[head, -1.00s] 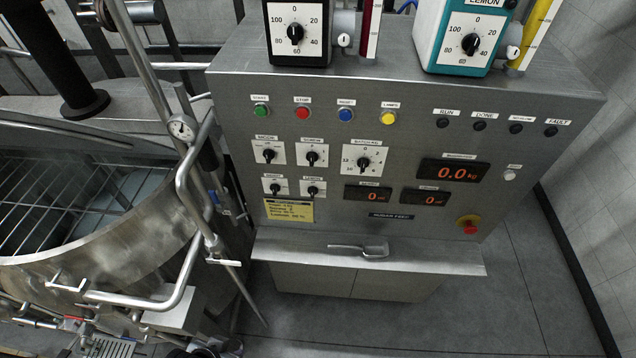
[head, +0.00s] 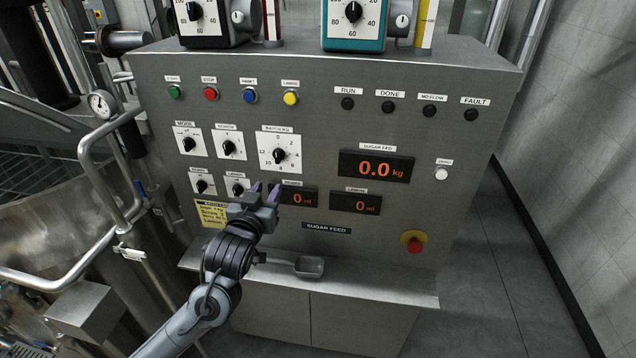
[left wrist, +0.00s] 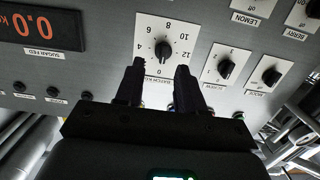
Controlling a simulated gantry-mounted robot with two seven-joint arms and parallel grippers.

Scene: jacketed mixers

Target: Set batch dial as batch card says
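The batch dial (head: 279,155) is a black knob on a white square scale on the grey panel. It also shows upside down in the left wrist view (left wrist: 162,50). I cannot tell its exact setting. My left gripper (head: 264,190) is in front of the panel, just below the dial in the head view. In the left wrist view its two fingers (left wrist: 160,68) are apart and empty, pointing toward the dial, with the knob beyond the tips. The yellow batch card (head: 212,213) is at the panel's lower left; its handwriting is too small to read surely. My right gripper is not in view.
Smaller knobs for mode (head: 188,143) and screw (head: 228,147) sit left of the dial. The sugar display (head: 376,168) reads 0.0 kg. A red stop button (head: 414,243) is at lower right. A steel vessel (head: 60,225) stands left.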

